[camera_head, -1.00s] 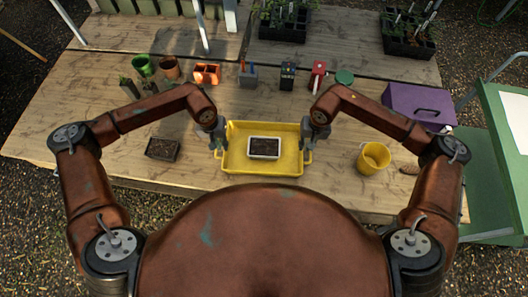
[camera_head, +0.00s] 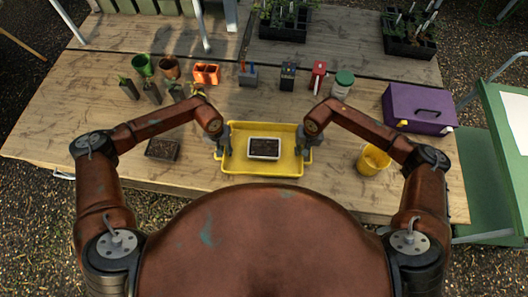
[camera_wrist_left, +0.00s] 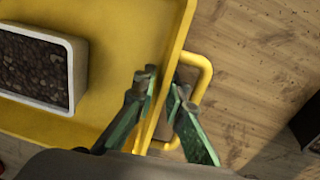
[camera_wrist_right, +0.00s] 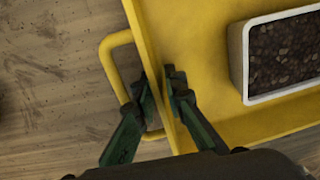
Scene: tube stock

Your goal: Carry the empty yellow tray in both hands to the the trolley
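The yellow tray (camera_head: 233,166) lies flat on the table in front of me. It is not empty: a white-rimmed box of dark soil (camera_head: 264,148) sits in it. My left gripper (camera_wrist_left: 164,88) has its fingertips close on either side of the tray's wall, at the handle, and appears shut on it. My right gripper (camera_wrist_right: 158,82) holds the opposite wall in the same way, also beside a handle. A green structure with a pale panel and a metal rail, perhaps the trolley (camera_head: 480,188), stands at the right of the table, partly out of view.
A yellow bucket (camera_head: 373,160) stands right of the tray, a dark soil box (camera_head: 162,149) left. A purple toolbox (camera_head: 418,107) is at the table's right.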

